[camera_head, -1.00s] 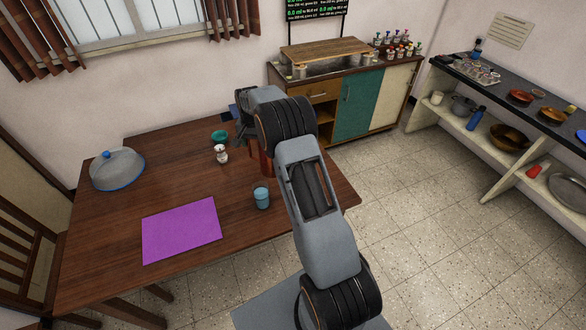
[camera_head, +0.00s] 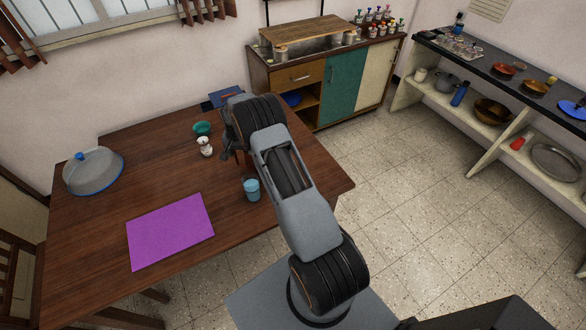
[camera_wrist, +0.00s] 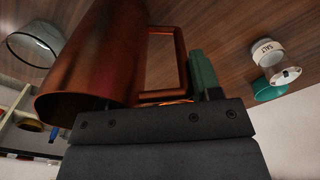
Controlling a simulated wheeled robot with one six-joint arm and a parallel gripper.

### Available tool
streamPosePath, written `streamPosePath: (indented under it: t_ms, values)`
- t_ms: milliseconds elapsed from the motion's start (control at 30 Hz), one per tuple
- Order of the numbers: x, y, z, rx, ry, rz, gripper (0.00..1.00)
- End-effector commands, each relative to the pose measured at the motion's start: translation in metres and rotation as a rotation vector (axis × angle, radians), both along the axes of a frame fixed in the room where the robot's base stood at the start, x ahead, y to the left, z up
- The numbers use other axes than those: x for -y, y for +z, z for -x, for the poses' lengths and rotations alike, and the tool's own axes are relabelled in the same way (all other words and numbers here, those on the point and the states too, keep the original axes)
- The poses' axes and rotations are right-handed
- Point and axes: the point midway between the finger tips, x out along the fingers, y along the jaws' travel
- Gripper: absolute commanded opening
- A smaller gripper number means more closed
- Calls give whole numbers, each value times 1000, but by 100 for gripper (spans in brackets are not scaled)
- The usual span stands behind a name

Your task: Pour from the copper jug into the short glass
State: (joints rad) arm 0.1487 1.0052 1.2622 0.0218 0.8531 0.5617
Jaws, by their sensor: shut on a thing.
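The copper jug (camera_wrist: 105,55) fills the left middle of the wrist view, its rim towards the lower left. My gripper (camera_wrist: 195,80) is shut on the jug's squared handle (camera_wrist: 181,55); one green finger shows beside it. I cannot tell how far the jug is tilted, and its contents are hidden.
A purple mat (camera_head: 170,232) lies at the front. The table's left middle is clear.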

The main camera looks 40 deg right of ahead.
Motion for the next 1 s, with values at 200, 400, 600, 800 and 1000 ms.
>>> streamPosePath:
  t_ms: [200, 400, 600, 800, 1000]
  values:
    - [0, 2, -1, 3, 1, 0, 2]
    - [3, 7, 2, 25, 2, -25, 2]
    - [9, 13, 6, 83, 1, -83, 2]
    - [15, 16, 12, 154, 2, -156, 2]
    - [21, 21, 19, 226, 2, -226, 2]
